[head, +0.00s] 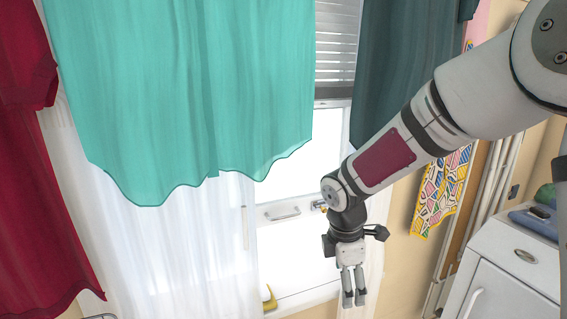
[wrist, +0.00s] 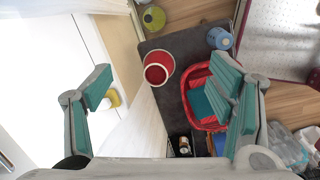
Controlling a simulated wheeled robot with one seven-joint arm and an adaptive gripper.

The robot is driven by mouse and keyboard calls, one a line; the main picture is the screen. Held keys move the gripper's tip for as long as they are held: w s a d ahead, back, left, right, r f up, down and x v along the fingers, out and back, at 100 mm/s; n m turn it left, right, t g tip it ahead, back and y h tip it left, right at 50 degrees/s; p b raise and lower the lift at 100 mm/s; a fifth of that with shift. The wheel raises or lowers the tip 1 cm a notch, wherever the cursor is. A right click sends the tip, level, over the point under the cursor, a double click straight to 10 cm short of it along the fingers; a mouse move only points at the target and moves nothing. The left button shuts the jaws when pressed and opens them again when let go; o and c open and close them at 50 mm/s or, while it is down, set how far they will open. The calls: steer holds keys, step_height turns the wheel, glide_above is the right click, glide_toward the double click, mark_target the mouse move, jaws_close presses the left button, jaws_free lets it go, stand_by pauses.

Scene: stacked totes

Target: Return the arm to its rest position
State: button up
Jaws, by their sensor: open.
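My gripper (head: 354,287) hangs at the end of my arm, pointing down, in front of the window in the head view. Its two fingers are apart with nothing between them. In the wrist view my gripper (wrist: 165,100) is open, with teal pads on both fingers, and the floor shows far below it. My arm reaches in from the upper right, bent at the elbow and wrist. No totes can be made out for sure in either view.
A teal curtain (head: 190,90) and a red curtain (head: 30,170) hang at left. A white cabinet (head: 510,270) stands at lower right. Below, the wrist view shows a red basket (wrist: 200,100), a red-and-white bucket (wrist: 158,68) and a blue container (wrist: 220,38) on a dark mat (wrist: 170,95).

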steer(key=s+d+r+m+t+h+p, duration=0.1)
steer(key=s+d+r+m, duration=0.2)
steer(key=s+r+m, duration=0.35)
steer(key=s+d+r+m+p, duration=0.1)
steer(key=s+d+r+m, duration=0.25)
steer(key=s+r, duration=0.5)
steer(key=s+r+m+t+y+p, duration=0.1)
steer(key=s+r+m, duration=0.3)
steer(key=s+m, duration=0.4)
steer(key=s+t+y, duration=0.1)
steer(key=s, duration=0.4)
steer(key=shift+a+m+p, duration=0.4)
steer(key=shift+r, duration=0.15)
